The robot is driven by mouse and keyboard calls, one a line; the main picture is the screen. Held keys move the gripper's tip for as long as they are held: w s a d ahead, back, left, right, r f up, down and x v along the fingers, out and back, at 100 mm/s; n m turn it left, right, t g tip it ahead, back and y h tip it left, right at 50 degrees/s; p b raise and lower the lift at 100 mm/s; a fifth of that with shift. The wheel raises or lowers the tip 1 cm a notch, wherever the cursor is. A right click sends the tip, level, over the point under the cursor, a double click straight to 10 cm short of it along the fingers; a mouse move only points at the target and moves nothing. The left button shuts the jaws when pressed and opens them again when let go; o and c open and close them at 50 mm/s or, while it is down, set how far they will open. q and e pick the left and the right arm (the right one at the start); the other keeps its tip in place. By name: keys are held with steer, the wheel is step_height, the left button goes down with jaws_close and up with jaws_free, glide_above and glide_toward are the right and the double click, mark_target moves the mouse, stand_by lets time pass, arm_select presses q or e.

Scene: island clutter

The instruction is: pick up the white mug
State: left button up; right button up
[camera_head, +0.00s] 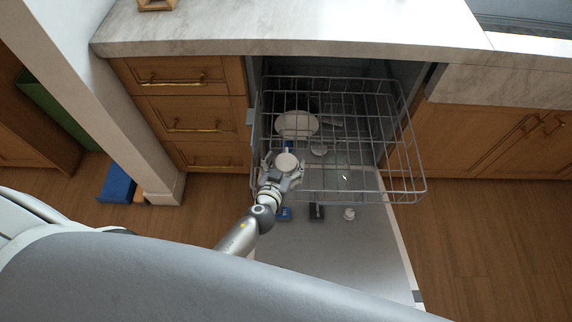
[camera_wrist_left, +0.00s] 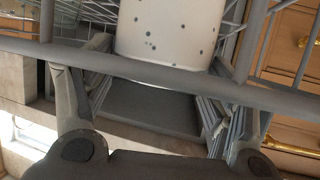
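A white vessel with dark specks, which looks like the white mug (camera_wrist_left: 172,28), shows at the top of the left wrist view. A grey rack bar crosses in front of its lower part. In the head view a round white top, apparently the same mug (camera_head: 287,162), shows at my left gripper (camera_head: 281,166), by the front of the rack. The left fingers are spread wide, one towards each side of the mug. I see no clear contact. The mug's handle cannot be made out. My right gripper is not in view.
The pulled-out wire dishwasher rack (camera_head: 405,190) surrounds the work area.

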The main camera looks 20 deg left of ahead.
arm_select(q)
steer(key=c, duration=0.6)
steer(key=shift+c, duration=0.2)
steer(key=shift+r, duration=0.1)
steer(key=shift+r+p, duration=0.3)
steer(key=shift+r, duration=0.05)
step_height(320, 180, up, 2)
steer(key=shift+r+p, duration=0.15)
steer(key=shift+p, duration=0.45)
steer(key=w+r+v, duration=0.1)
steer(key=r+v, duration=0.2)
steer(key=v, duration=1.3)
steer(key=shift+r, duration=0.45)
steer(key=shift+s, duration=0.1)
